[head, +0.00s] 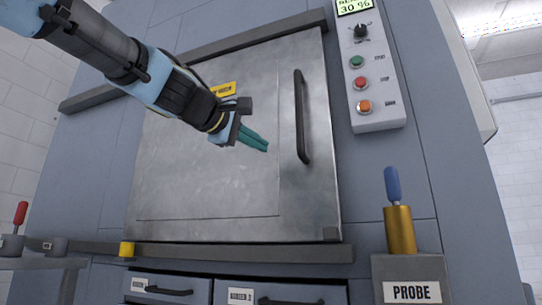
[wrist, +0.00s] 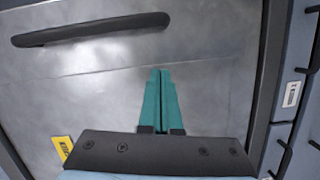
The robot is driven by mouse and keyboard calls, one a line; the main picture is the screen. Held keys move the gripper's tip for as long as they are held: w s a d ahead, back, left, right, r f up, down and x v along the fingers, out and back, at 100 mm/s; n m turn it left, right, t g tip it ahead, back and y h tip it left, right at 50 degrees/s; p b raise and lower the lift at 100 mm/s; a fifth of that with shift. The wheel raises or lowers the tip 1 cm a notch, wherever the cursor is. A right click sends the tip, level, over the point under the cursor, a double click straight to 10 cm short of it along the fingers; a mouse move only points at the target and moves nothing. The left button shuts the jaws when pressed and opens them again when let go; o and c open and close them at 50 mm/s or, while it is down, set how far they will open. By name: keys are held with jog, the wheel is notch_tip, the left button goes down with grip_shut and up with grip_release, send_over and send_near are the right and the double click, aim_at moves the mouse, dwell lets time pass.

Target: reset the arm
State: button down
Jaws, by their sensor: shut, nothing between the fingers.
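My gripper (head: 266,147) has teal fingers that are shut with nothing between them. In the head view it is in front of the steel door of the washer (head: 210,180), left of the door's black vertical handle (head: 301,117). The wrist view shows the two fingers (wrist: 161,72) side by side, pointing toward the door, with the handle (wrist: 90,29) beyond their tips at upper left. The gripper appears apart from the handle. My arm reaches in from the upper left of the head view. The door looks closed.
A control panel (head: 374,70) with a knob and coloured buttons is right of the door. A blue-handled probe (head: 392,185) stands in a brass holder (head: 400,230) on a grey PROBE stand (head: 408,270). Labelled drawers (head: 280,292) are below. A red-handled tool (head: 20,213) is at far left.

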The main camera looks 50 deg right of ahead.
jog(key=a, duration=0.3)
jog(key=shift+a+r, duration=0.1)
jog(key=shift+a, duration=0.15)
jog(key=shift+w, duration=0.1)
